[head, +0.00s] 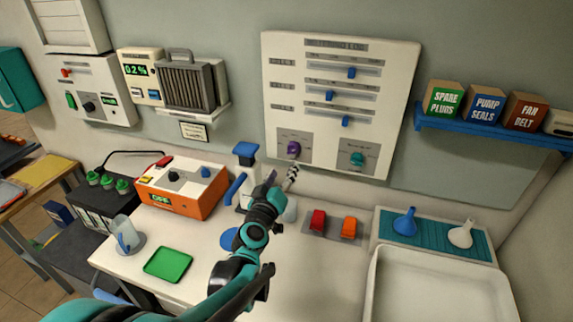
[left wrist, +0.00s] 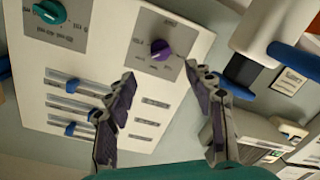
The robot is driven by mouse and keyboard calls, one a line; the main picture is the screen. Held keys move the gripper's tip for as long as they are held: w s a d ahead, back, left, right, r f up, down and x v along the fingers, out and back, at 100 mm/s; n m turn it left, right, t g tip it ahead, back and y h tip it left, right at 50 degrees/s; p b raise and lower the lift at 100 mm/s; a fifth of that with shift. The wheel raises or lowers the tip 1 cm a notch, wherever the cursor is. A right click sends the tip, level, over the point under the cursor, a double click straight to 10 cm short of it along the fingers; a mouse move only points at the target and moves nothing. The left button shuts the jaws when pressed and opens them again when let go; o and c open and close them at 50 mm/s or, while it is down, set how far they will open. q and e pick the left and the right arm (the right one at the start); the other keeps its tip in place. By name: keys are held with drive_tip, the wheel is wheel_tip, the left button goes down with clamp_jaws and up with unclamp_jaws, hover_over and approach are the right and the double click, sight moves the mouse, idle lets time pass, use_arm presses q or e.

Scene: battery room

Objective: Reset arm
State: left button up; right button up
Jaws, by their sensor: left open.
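My left arm reaches up from the bottom of the head view. Its gripper (head: 291,174) is in front of the lower part of the white wall panel (head: 388,102), close to the purple knob (head: 293,149). In the left wrist view the two dark fingers (left wrist: 165,95) are spread apart with nothing between them. The purple knob (left wrist: 161,49) shows beyond the gap, apart from the fingers. The teal knob (left wrist: 50,12) and the blue sliders are on the same panel. My right gripper is not in view.
The bench holds an orange box (head: 180,187), a blue-handled white device (head: 246,155), a green tray (head: 168,264), red and orange switches (head: 318,221), funnels (head: 405,222) and a white basin (head: 436,289). A blue shelf (head: 480,132) with boxes is at right. The bench front centre is clear.

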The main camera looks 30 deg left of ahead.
use_arm(q)
drive_tip(key=shift+s+d, duration=0.15)
drive_tip(key=shift+s, duration=0.35)
drive_tip(key=s+d+f+m+g+h, duration=0.25)
drive_tip(key=d+m+h, duration=0.35)
drive_tip(key=d, duration=0.8)
drive_tip(key=s+d+f+m+g, duration=0.2)
drive_tip(key=s+f+g, duration=0.1)
drive_tip(key=s, duration=0.4)
drive_tip(key=s+d+f+m+g+y, duration=0.1)
drive_tip(key=s+d+f+m+g, duration=0.1)
drive_tip(key=s+f+g, duration=0.2)
drive_tip(key=s+f, duration=0.2)
drive_tip(key=s, duration=0.1)
drive_tip(key=shift+s, duration=0.3)
